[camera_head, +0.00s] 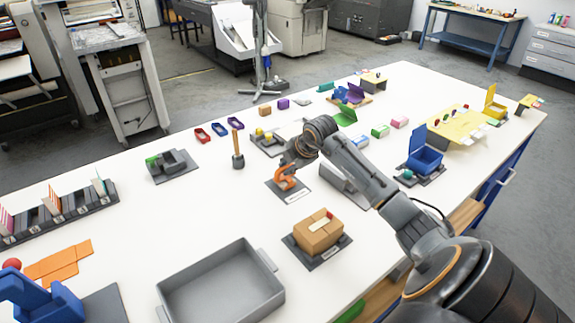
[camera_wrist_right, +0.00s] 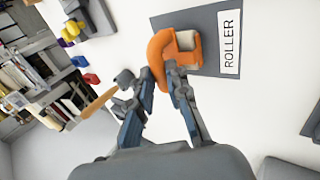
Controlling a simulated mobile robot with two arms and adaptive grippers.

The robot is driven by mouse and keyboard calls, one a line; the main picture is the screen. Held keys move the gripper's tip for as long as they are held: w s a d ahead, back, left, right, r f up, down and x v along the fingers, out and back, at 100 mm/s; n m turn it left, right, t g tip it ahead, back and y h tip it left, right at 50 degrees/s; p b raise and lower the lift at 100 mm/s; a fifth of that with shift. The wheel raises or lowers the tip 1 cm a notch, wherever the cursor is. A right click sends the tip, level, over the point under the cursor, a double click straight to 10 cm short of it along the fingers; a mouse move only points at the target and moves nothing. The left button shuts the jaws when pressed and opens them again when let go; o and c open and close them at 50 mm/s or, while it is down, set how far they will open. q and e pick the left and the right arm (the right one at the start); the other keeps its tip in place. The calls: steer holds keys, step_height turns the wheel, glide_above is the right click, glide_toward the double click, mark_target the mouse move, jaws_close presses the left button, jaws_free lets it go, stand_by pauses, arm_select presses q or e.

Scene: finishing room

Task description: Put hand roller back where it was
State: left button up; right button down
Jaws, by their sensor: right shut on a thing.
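The orange hand roller (camera_head: 285,180) is at the grey mat labelled ROLLER (camera_head: 272,187) near the middle of the white table. My right gripper (camera_head: 291,163) is shut on its orange frame from above. In the right wrist view the fingertips (camera_wrist_right: 161,76) close on the near end of the roller (camera_wrist_right: 160,47). The roller overlaps the mat (camera_wrist_right: 212,20) there, with its held end at or past the mat's edge, beside the ROLLER label (camera_wrist_right: 229,42). I cannot tell whether it touches the mat. My left gripper is not in view.
A wooden-handled tool (camera_head: 238,161) stands left of the mat. A cardboard box (camera_head: 318,236) on a dark mat is in front, with a grey tray (camera_head: 180,295) to its left. A grey angled holder (camera_head: 345,183) lies close to the right, near my arm.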

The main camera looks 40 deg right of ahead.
steer(key=shift+s+a+f+b, duration=0.15)
steer(key=shift+f+b, duration=0.15)
steer(key=shift+f, duration=0.25)
steer(key=c, duration=1.3)
jaws_free()
steer(key=shift+f, duration=0.2)
steer(key=shift+r, duration=0.35)
steer(key=shift+r+p, duration=0.6)
steer(key=shift+p, duration=0.05)
steer(key=b+v, duration=0.3)
steer(key=v, duration=0.8)
steer(key=shift+r, duration=0.3)
